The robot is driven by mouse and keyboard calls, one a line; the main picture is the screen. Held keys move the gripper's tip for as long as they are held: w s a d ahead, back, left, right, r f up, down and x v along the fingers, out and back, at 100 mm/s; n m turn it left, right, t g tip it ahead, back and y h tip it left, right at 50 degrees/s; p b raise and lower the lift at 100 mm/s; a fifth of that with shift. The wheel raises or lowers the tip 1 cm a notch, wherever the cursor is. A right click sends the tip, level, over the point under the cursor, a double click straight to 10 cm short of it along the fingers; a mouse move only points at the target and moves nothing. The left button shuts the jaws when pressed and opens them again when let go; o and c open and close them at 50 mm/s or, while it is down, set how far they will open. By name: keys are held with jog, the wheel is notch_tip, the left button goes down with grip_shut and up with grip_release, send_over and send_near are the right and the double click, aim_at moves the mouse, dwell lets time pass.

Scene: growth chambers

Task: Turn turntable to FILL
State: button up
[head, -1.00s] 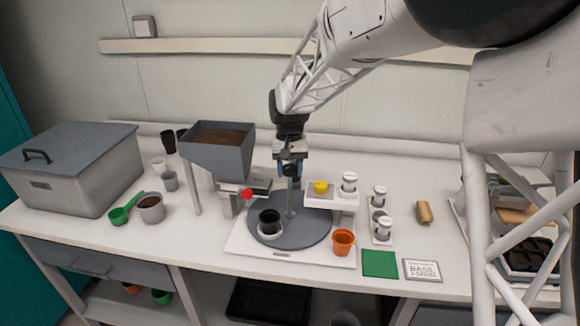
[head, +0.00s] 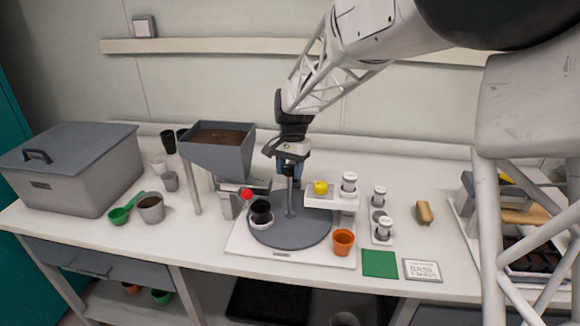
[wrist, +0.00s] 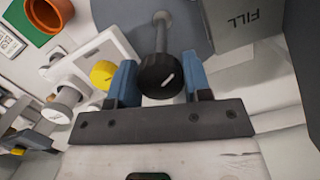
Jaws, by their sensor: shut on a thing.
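The grey turntable (head: 300,234) sits on a white base board on the bench. A black pot (head: 261,212) stands in a white ring at the turntable's left side, near the red button. A post with a black knob (wrist: 162,76) rises from the turntable. My gripper (head: 290,172) is at the top of this post, and in the wrist view its blue fingers (wrist: 158,82) are on both sides of the knob. The word FILL shows on a grey block (wrist: 249,25) in the wrist view, close to the turntable's edge.
A soil hopper (head: 217,150) with a red button (head: 247,194) stands left of the turntable. A white shelf with a yellow knob (head: 321,187) stands to its right. An orange pot (head: 343,242), several white-capped jars and a green square (head: 380,263) lie farther right.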

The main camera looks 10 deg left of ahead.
jog(key=shift+a, duration=0.1)
dwell(0.3)
jog(key=m, duration=0.5)
jog(key=shift+m+t+y, duration=0.3)
jog(key=shift+y, duration=0.1)
jog(key=o, duration=0.6)
jog(key=shift+c, duration=0.2)
jog(key=shift+r, duration=0.15)
jog(key=shift+r, duration=3.35)
